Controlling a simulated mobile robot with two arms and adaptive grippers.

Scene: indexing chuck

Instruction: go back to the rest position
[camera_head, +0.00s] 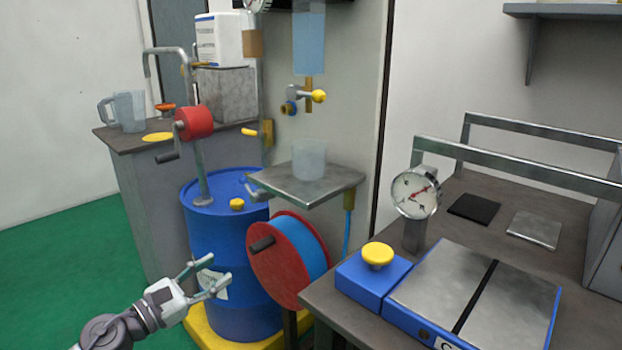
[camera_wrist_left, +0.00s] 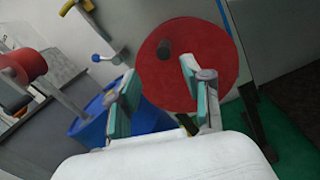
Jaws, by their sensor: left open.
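My left gripper (camera_head: 208,277) is open and empty in the head view, in front of the blue barrel (camera_head: 232,260). In the left wrist view its two fingers (camera_wrist_left: 160,95) stand apart with nothing between them. Beyond them is the red hose reel (camera_wrist_left: 205,45), which in the head view (camera_head: 262,268) stands to the right of the gripper. I cannot tell whether the gripper touches the barrel, but it appears apart from it. My right gripper is in neither view. No indexing chuck can be made out.
A workbench (camera_head: 345,312) at the right holds a blue block with a yellow knob (camera_head: 377,255), a dial gauge (camera_head: 416,193) and a metal plate (camera_head: 440,284). A small shelf with a clear cup (camera_head: 308,160) juts out above the reel. Green floor (camera_head: 60,265) is free at left.

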